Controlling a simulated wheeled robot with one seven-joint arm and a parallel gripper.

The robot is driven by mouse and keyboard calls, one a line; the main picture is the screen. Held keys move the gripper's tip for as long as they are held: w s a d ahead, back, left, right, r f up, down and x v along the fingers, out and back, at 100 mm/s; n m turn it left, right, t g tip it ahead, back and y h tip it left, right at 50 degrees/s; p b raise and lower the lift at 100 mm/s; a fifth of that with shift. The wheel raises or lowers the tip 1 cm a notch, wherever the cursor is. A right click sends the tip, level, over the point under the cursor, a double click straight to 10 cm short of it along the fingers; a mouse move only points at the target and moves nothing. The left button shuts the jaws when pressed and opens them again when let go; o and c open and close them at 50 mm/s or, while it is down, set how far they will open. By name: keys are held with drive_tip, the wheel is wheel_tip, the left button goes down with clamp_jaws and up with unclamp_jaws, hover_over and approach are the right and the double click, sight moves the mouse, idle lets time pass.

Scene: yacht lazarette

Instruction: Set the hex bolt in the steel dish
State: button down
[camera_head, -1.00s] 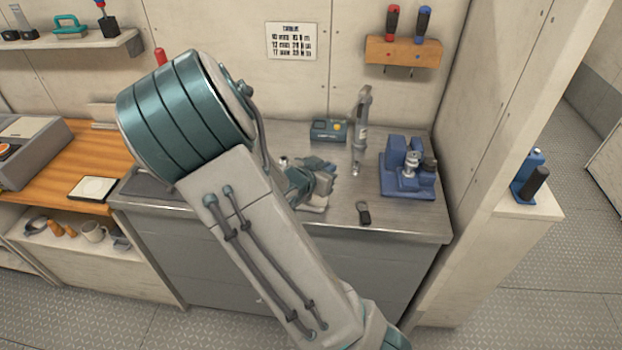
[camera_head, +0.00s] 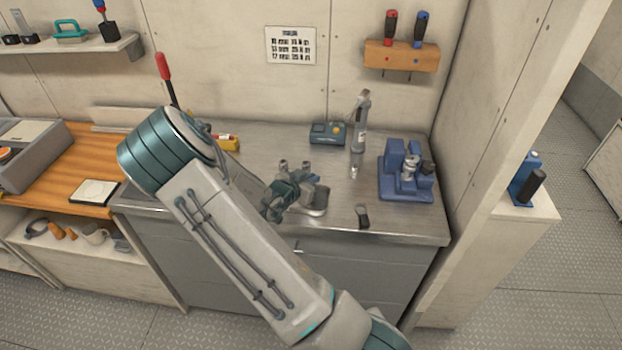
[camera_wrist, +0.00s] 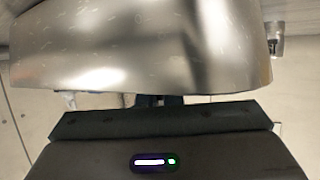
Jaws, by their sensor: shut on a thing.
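My gripper (camera_head: 284,192) is low over the front middle of the steel counter, shut on the hex bolt. In the wrist view a broad, scratched steel surface (camera_wrist: 150,50), apparently the bolt very close up, fills the top above the dark gripper body; its full shape is cut off. The bolt is too small and hidden to make out in the head view. The shallow steel dish (camera_head: 318,207) lies on the counter just right of my gripper, partly covered by the gripper. I cannot tell whether the bolt touches the dish.
A blue vise-like fixture (camera_head: 405,178) stands at the counter's right. An upright grey tool (camera_head: 360,125) and a teal box (camera_head: 327,133) stand at the back. A small dark fob (camera_head: 362,215) lies near the front edge. A yellow item (camera_head: 227,142) is behind my arm.

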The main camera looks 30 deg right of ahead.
drive_tip(key=shift+f, duration=0.2)
drive_tip(key=c, duration=1.6)
unclamp_jaws()
